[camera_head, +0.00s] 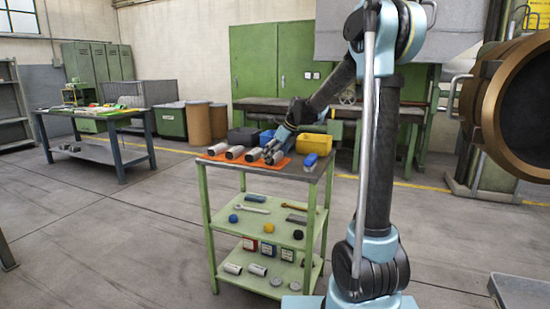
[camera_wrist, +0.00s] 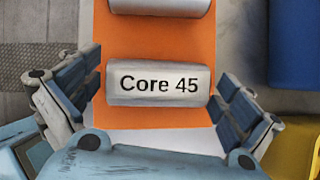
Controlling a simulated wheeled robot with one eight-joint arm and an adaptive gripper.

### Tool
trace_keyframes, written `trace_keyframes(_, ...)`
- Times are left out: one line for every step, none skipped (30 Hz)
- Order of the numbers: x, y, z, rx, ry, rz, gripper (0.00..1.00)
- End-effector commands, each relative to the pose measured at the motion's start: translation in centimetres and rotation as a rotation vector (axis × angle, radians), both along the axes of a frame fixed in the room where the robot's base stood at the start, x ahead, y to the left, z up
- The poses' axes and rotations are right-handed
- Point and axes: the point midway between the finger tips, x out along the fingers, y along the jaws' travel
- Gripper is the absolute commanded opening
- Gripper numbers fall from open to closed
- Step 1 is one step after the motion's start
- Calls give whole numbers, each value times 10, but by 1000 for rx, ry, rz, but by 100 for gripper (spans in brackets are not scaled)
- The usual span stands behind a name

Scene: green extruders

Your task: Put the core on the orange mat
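A silver core labelled "Core 45" (camera_wrist: 158,84) lies on the orange mat (camera_wrist: 150,38) in the wrist view. My gripper (camera_wrist: 158,90) is open, with one finger beyond each end of this core; narrow gaps show between the pads and the core. A second core (camera_wrist: 160,4) is cut off by the top edge of the wrist view. In the head view my gripper (camera_head: 273,153) is low over the cart top at the right end of a row of cores (camera_head: 235,152). It partly hides the core and the mat there.
The green cart (camera_head: 203,200) has lower shelves holding tools and small parts. A blue bin (camera_head: 243,137) and a yellow bin (camera_head: 305,142) show behind the row. A small blue object (camera_head: 311,160) is on the cart top to the right.

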Motion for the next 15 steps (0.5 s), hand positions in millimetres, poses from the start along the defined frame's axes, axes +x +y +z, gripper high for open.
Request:
trace_keyframes(0, 0, 0, 0, 0, 0, 100)
trace_keyframes(0, 0, 0, 0, 0, 0, 100)
trace_keyframes(0, 0, 0, 0, 0, 0, 100)
trace_keyframes(0, 0, 0, 0, 0, 0, 100)
trace_keyframes(0, 0, 0, 0, 0, 0, 100)
trace_keyframes(0, 0, 0, 0, 0, 0, 100)
trace_keyframes(0, 0, 0, 0, 0, 0, 100)
trace_keyframes(0, 0, 1, 0, 0, 0, 100)
trace_keyframes(0, -1, 2, 0, 0, -1, 100)
trace_keyframes(-1, -2, 4, 0, 0, -1, 100)
trace_keyframes(-1, -3, 5, 0, 0, -1, 100)
trace_keyframes(-2, -5, 9, 0, 0, -1, 100)
trace_keyframes(-3, -6, 12, 0, 0, -1, 100)
trace_keyframes(-4, -8, 15, 0, 0, -2, 100)
trace_keyframes(-6, -11, 21, 0, 0, -2, 100)
